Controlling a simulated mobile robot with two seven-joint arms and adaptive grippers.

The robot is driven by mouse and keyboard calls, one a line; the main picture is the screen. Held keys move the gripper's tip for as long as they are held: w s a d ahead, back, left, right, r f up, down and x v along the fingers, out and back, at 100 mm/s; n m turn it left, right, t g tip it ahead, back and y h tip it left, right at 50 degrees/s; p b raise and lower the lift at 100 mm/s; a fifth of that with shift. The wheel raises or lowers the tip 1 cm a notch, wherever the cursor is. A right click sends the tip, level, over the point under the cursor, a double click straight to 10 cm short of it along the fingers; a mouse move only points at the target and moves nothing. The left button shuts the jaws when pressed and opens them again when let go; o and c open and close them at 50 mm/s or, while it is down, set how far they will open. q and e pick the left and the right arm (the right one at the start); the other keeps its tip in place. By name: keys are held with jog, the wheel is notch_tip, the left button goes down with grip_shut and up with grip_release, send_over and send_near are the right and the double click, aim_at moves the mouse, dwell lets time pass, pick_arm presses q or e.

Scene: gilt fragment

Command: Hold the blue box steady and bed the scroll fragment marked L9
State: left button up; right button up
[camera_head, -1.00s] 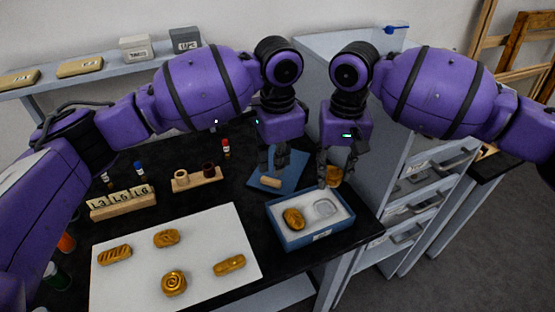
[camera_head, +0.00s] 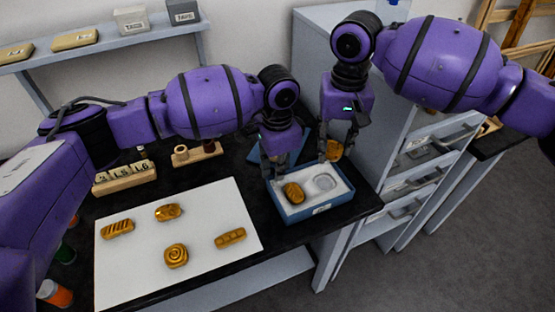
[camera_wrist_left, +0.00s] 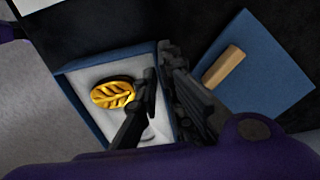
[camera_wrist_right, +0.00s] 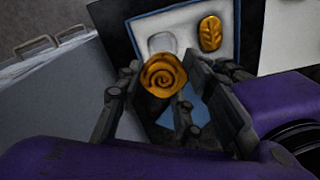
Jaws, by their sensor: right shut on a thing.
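The blue box (camera_head: 318,208) sits near the table's front right edge. Its pale lining holds a leaf-patterned gold fragment (camera_head: 293,193) on the left and an empty rounded recess (camera_head: 324,183) on the right. My right gripper (camera_head: 336,150) is shut on a gold spiral scroll fragment (camera_wrist_right: 162,75), held behind and above the box; no L9 mark is readable. My left gripper (camera_head: 273,170) is low at the box's back left. In the left wrist view its open fingers (camera_wrist_left: 160,75) straddle a box wall (camera_wrist_left: 164,118), one inside and one outside; contact is unclear.
A white sheet (camera_head: 200,262) with several gold fragments lies left of the box. A blue mat (camera_wrist_left: 258,62) with a tan bar (camera_wrist_left: 222,67) lies behind the box. A wooden tile rack (camera_head: 125,178) stands back left. Drawers (camera_head: 425,155) stand at right.

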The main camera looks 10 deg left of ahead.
pick_arm(q)
jog(key=shift+f, duration=0.1)
grip_shut()
pick_arm(e)
jog(key=m, duration=0.5)
jog(key=shift+s+f, duration=0.1)
jog(key=shift+f, duration=0.3)
jog(key=m, duration=0.1)
send_over(326, 184)
notch_tip(326, 184, down, 5)
jog(key=shift+f, duration=2.55)
